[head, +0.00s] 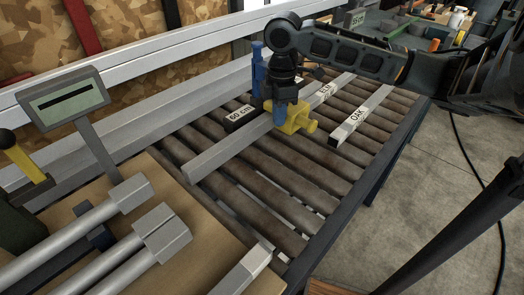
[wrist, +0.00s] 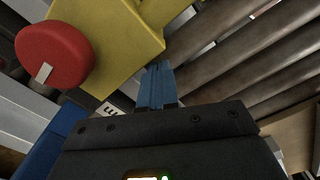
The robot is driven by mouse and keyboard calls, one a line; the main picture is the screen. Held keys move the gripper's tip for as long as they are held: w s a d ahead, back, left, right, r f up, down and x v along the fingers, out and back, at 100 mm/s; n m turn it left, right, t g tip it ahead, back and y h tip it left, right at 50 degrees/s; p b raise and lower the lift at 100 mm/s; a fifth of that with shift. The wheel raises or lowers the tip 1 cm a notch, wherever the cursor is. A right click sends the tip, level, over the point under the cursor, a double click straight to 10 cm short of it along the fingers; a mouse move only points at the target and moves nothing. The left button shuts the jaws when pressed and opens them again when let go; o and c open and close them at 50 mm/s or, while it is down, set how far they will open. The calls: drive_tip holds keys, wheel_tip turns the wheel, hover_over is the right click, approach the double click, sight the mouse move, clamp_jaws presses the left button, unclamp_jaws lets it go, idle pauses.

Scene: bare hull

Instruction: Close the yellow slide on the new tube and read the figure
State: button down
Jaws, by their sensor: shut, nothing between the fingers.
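The yellow slide (head: 297,119) sits at the front side of a long grey tube (head: 225,151) labelled ELM, which lies across the rollers. In the wrist view the yellow slide (wrist: 112,38) fills the upper left, with a round red knob (wrist: 52,56) on it. My gripper (head: 279,118) points down beside the slide. Its blue fingers are shut and empty in the wrist view (wrist: 157,72), close to the slide's edge; I cannot tell whether they touch.
A blue upright (head: 257,66) stands behind my gripper, near a dark block labelled 60 cm (head: 239,115). Another tube labelled OAK (head: 361,115) lies to the right on the rollers. Grey bars (head: 70,235) lie on the wooden bench at front left. The front rollers are clear.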

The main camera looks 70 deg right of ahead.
wheel_tip(320, 180, up, 7)
drive_tip(key=a+p, duration=0.1)
drive_tip(key=p, duration=0.4)
drive_tip(key=shift+w+a+p, duration=0.35)
drive_tip(key=shift+a+p, duration=0.05)
drive_tip(key=shift+r, duration=0.1)
idle(0.7)
